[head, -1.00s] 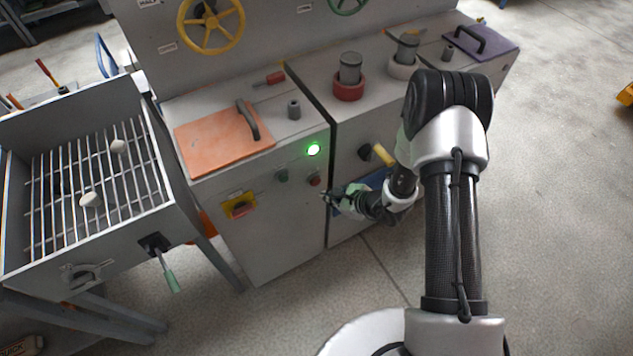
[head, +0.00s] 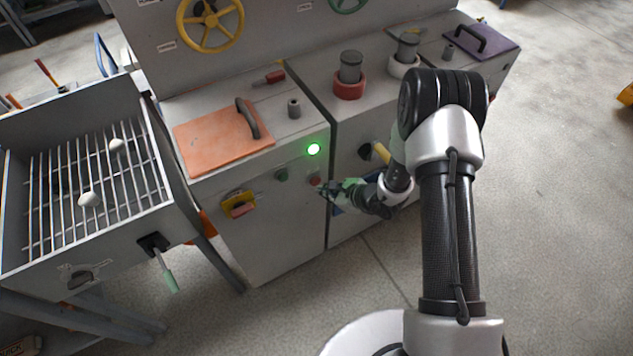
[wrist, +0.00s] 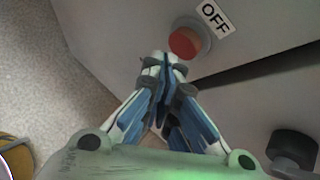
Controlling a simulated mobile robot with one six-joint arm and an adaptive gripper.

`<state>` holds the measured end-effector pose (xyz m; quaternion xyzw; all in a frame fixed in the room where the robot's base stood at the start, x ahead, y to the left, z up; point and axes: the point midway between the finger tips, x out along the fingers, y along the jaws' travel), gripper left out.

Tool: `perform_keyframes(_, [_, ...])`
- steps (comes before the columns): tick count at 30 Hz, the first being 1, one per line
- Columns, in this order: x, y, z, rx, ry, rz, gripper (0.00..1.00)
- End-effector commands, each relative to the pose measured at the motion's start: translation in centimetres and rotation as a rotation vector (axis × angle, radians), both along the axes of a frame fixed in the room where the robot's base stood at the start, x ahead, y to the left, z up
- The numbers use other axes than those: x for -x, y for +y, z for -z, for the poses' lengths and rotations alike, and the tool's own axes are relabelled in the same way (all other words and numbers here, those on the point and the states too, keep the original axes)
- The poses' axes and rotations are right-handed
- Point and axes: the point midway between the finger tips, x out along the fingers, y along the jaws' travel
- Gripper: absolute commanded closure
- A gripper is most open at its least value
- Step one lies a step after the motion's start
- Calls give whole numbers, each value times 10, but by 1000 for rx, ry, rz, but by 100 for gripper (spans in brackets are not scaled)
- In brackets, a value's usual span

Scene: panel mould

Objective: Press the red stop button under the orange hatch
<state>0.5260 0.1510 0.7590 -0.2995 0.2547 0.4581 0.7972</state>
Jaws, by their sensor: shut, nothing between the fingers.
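The orange hatch (head: 222,138) with its dark handle lies shut on top of the left cabinet. On the front panel below it, the red stop button (head: 315,180) sits right of a green button (head: 281,175). In the wrist view the red button (wrist: 185,42) stands out from the panel beside an OFF label (wrist: 215,18). My gripper (head: 321,189) is at the panel close to the red button. In the wrist view its shut, empty fingertips (wrist: 164,60) are just below and left of the button. I cannot tell whether they touch it.
A green lamp (head: 314,149) is lit above the buttons. A yellow-and-red rotary switch (head: 238,205) is on the panel's left. A dark knob (head: 366,151) is on the neighbouring cabinet, and a grated bin (head: 90,190) stands at the left. The floor in front is clear.

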Motion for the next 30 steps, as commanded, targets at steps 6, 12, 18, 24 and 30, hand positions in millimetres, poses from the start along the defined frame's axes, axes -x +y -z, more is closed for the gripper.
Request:
perform_keyframes(6, [0,0,0,0,0,0,100])
perform_keyframes(12, [0,0,0,0,0,0,100])
perform_keyframes(18, [0,0,0,0,0,0,100])
perform_keyframes(24, [-3,2,1,0,-1,-1,100])
perform_keyframes(30, [-7,5,1,1,1,0,100])
